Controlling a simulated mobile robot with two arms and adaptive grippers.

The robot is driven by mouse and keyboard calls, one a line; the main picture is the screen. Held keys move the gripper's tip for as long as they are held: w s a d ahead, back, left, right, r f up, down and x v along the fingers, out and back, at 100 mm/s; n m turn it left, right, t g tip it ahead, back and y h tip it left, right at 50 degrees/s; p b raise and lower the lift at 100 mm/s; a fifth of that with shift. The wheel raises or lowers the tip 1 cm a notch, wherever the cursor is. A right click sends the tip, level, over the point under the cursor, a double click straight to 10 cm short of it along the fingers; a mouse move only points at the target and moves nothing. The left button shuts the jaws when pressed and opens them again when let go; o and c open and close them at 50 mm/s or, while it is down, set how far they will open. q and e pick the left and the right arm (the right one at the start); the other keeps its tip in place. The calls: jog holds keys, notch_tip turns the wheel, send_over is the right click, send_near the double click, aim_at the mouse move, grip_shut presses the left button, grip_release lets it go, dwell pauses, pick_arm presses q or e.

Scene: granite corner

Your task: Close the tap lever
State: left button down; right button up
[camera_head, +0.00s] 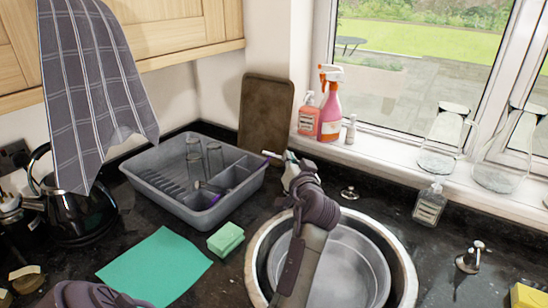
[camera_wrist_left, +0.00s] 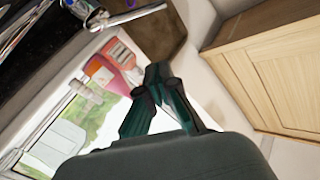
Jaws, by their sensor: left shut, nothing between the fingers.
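The tap (camera_head: 291,166), pale and chrome, stands at the back of the round sink and is partly hidden behind my left gripper (camera_head: 303,187). In the left wrist view the tap (camera_wrist_left: 95,17) is at the top left, with its thin lever (camera_wrist_left: 138,15) sticking out to the right. My left gripper (camera_wrist_left: 158,70) is shut and empty, its dark fingers together in the middle of that view, near the tap. A gap shows between fingers and lever there; in the head view I cannot tell whether they touch. My right gripper is not in view.
A grey dish rack (camera_head: 180,200) and an upright brown board (camera_head: 266,113) stand left of the tap. Spray bottles (camera_head: 331,110) and glass jars stand on the windowsill. A soap bottle (camera_head: 430,203) and a chrome fitting (camera_head: 470,258) are right of the sink (camera_head: 400,272).

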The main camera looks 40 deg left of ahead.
pick_arm(q)
jog(key=p, duration=0.3)
send_over(280, 158)
jog(key=s+d, duration=0.2)
jog(key=f, duration=0.1)
jog(key=a+f+p, duration=0.1)
jog(key=s+a+f, duration=0.1)
jog(key=f, duration=0.1)
jog(key=f+n+b, duration=0.1)
jog(key=b, duration=0.2)
jog(key=s+a+f+n+b, duration=0.1)
jog(key=n+b, duration=0.1)
jog(key=b, duration=0.1)
jog(key=shift+s+f, duration=0.15)
jog(key=shift+f, duration=0.1)
